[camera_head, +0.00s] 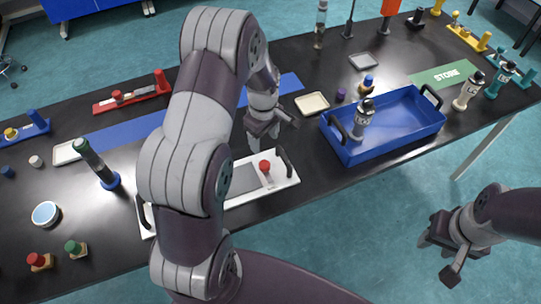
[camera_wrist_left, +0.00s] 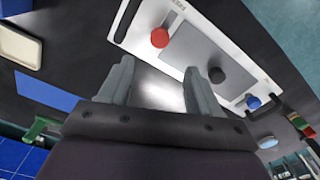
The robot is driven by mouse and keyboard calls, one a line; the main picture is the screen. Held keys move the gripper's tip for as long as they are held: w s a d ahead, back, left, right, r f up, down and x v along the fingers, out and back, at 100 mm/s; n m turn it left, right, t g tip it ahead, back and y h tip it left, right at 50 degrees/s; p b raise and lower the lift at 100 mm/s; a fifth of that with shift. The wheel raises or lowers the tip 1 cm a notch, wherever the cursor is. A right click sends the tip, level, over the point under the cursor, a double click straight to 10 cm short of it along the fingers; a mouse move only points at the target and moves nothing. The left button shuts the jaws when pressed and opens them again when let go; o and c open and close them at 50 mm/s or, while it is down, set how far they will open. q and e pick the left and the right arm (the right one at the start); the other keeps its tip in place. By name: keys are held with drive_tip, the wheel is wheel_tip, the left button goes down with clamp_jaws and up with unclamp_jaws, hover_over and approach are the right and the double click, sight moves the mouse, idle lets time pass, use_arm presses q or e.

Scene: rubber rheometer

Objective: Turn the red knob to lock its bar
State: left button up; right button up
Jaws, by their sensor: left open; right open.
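The red knob (camera_head: 264,166) sits at the right end of a white panel (camera_head: 286,181) with black end handles, on the black table. A short pale bar or slot lies by the knob; its exact position is not clear. The wrist view shows the red knob (camera_wrist_left: 160,38) near the panel's upper left, with a dark grey plate (camera_wrist_left: 205,62) and a blue knob (camera_wrist_left: 253,102) further along. My left gripper (camera_head: 272,136) is open and empty, above the table just behind the red knob and apart from it. My right gripper (camera_head: 448,250) is open and empty over the floor, off the table's front edge.
A blue crate (camera_head: 408,143) holding a bottle stands right of the panel. A cream tray (camera_head: 312,103) lies behind. A dark green-topped cylinder (camera_head: 93,160) stands at left. My left arm hides the panel's middle.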

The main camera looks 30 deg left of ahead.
sight(265, 164)
use_arm(q)
wheel_tip(265, 164, down, 11)
drive_tip(key=shift+a+p, duration=0.1)
drive_tip(key=shift+p, duration=0.85)
drive_tip(key=shift+f, duration=0.45)
drive_tip(key=c, duration=1)
